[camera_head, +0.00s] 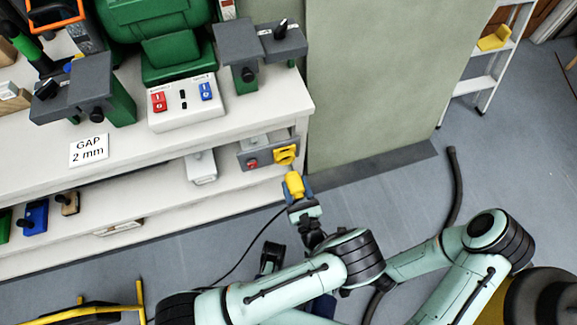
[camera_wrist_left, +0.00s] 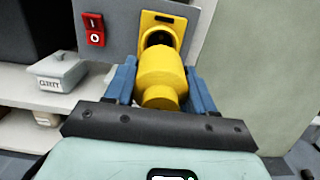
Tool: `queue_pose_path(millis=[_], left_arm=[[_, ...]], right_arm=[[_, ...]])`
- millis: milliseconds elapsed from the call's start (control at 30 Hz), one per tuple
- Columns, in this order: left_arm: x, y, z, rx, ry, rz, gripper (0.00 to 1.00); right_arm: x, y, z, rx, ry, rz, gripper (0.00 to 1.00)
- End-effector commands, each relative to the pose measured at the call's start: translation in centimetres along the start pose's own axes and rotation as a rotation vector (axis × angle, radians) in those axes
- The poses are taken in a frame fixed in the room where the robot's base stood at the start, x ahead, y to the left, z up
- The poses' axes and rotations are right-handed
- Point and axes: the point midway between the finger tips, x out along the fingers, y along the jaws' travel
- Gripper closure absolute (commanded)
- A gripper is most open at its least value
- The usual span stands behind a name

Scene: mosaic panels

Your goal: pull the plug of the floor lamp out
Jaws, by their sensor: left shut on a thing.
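The yellow plug (camera_head: 294,184) is held between the blue fingers of my left gripper (camera_head: 298,188); the plug also shows large in the left wrist view (camera_wrist_left: 160,75). The yellow socket (camera_head: 286,154) is on a grey box at the bench's right end. In the head view the plug sits just in front of and below the socket, with a small gap seeming to show. In the wrist view the socket's dark opening (camera_wrist_left: 159,38) shows above the plug, which hides its lower part. A dark cord (camera_head: 245,256) trails down left. My right gripper is not clearly visible behind my arm.
A red rocker switch (camera_wrist_left: 93,29) is left of the socket. A white lidded box (camera_head: 201,167) stands on the lower shelf. A green-grey panel (camera_head: 375,85) rises right of the bench. A dark hose (camera_head: 455,190) lies on the floor; a yellow frame (camera_head: 95,308) is at lower left.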

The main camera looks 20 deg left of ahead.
Motion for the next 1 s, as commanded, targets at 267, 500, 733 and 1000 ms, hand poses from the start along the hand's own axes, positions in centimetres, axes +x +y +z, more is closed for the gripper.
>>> queue_pose_path(millis=[267, 500, 733, 1000], left_arm=[[-0.1, 0.0, 0.0, 0.000, 0.000, 0.000, 0.94], [-1.0, -0.1, 0.0, 0.000, 0.000, -0.002, 0.94], [-2.1, 0.0, 0.0, 0.001, 0.000, -0.001, 0.94], [-3.5, 0.0, 0.0, 0.000, 0.000, -0.001, 0.94]], right_arm=[[0.0, 0.0, 0.0, 0.000, 0.000, 0.000, 0.57], [-0.1, 0.0, 0.0, 0.000, 0.000, 0.000, 0.57], [-0.1, -0.1, 0.0, 0.000, 0.001, 0.000, 0.57], [-0.2, -0.1, 0.0, 0.000, 0.001, 0.000, 0.57]])
